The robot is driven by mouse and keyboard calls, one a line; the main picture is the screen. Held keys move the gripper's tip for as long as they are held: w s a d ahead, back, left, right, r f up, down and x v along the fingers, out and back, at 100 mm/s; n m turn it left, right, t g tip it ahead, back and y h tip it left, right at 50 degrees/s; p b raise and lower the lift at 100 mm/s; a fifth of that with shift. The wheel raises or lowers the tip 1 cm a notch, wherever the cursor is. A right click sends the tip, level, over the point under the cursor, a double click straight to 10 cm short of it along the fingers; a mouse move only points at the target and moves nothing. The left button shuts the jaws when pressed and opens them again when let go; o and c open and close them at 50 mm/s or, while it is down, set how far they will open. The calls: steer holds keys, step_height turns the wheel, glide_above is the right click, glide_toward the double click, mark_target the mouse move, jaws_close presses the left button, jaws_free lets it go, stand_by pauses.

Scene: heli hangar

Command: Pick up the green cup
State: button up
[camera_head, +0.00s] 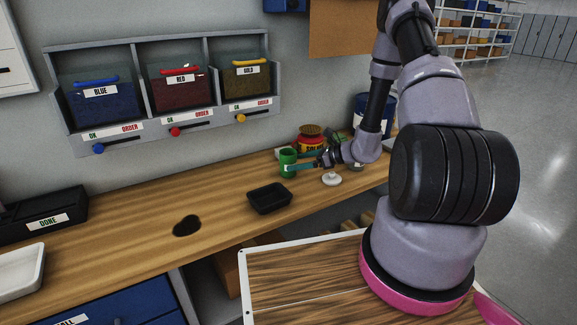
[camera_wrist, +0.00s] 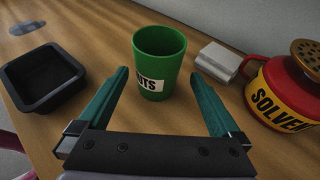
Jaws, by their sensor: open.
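The green cup (camera_wrist: 157,68) stands upright on the wooden bench in the wrist view, with a white label ending in "UTS" on its side. In the head view the green cup (camera_head: 287,162) is near the back of the bench. My gripper (camera_wrist: 160,80) is open, its two green fingers on either side of the cup's near side. The fingers look apart from the cup, with a gap on both sides. In the head view my gripper (camera_head: 303,166) reaches in from the right, close to the cup.
A black tray (camera_wrist: 42,75) is left of the cup. A white round object (camera_head: 331,179) lies on the bench (camera_head: 140,225).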

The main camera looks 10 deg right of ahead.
mark_target(281, 163)
steer(key=x, duration=0.7)
steer(key=shift+a+r, duration=0.25)
steer(key=c, duration=1.5)
steer(key=shift+r, duration=0.15)
